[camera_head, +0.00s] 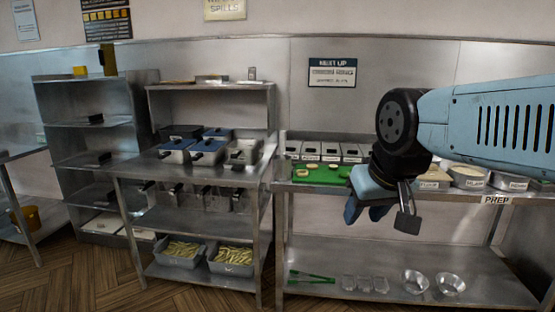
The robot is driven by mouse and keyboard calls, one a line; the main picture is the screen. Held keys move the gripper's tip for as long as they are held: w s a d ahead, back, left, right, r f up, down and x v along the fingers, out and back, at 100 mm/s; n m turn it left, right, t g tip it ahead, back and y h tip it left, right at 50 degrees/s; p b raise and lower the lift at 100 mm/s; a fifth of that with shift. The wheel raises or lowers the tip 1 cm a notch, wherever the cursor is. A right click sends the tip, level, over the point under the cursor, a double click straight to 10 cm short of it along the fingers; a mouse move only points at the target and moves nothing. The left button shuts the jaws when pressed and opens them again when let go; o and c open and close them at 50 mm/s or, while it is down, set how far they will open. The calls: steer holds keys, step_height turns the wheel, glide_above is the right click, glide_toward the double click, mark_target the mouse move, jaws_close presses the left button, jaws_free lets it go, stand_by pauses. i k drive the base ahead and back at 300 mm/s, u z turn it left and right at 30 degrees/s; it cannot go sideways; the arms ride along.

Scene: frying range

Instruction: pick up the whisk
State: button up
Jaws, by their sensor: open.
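I cannot make out a whisk in this view. A green-handled utensil (311,277) lies on the lower shelf of the prep table; it looks more like tongs, and I cannot tell for sure. My gripper (381,217) hangs in front of the prep table at the right, pointing down. Its two fingers are apart with nothing seen between them. My blue arm and its dark wrist hide part of the table top behind them.
The prep table's lower shelf (400,262) holds small clear containers and two metal bowls (415,282). A green board (322,174) with pale rounds lies on top. A steel rack (205,212) with fryer baskets and bins of fries stands left. Wood floor is clear at front left.

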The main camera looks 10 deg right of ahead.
mark_target(282, 133)
steer(key=u, duration=0.05)
steer(key=i, duration=1)
steer(key=z, duration=0.05)
